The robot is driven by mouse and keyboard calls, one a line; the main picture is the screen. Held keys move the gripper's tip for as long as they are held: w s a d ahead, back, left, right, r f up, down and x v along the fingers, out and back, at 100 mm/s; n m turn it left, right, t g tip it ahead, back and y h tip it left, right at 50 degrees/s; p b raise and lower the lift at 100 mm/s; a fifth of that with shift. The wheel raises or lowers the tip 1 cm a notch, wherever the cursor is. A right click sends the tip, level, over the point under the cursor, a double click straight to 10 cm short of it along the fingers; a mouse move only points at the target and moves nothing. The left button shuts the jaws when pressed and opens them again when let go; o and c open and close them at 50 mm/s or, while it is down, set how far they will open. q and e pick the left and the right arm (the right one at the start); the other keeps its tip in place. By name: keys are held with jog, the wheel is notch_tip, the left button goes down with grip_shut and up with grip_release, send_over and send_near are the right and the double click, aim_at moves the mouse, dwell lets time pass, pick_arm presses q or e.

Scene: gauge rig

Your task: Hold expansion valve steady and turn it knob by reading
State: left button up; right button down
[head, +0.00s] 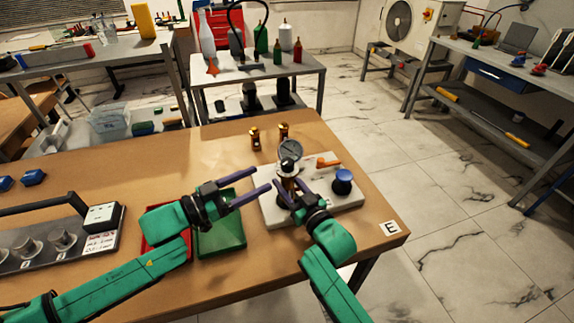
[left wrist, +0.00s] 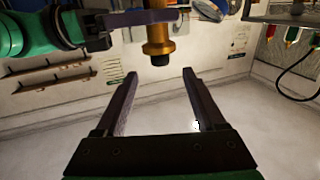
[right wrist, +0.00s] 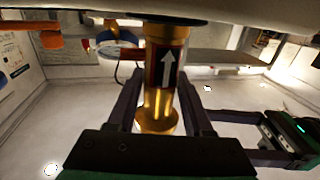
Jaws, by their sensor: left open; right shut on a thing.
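The expansion valve is a brass cylinder (right wrist: 160,90) with a white arrow on a dark label. It stands on the pale rig base (head: 348,202), below the round gauge (head: 290,150). A dark round knob (head: 288,166) tops it in the head view. In the left wrist view the brass valve (left wrist: 158,42) ends in a dark tip (left wrist: 160,60). My right gripper (head: 290,186) is shut on the valve body, its fingers on both sides. My left gripper (head: 262,181) is open and empty, left of the valve, fingers pointing towards it and apart from it.
The rig base also bears a blue knob (head: 343,176) and an orange lever (head: 328,163). Two brass fittings (head: 255,138) stand behind it. A green tray (head: 222,247) and a red tray (head: 150,243) lie below my left arm. The table's right edge is close to the base.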

aim_at(282, 168)
pick_arm(q)
jog(key=x, duration=0.9)
jog(key=shift+w+d, duration=0.15)
jog(key=shift+d, duration=0.2)
grip_shut()
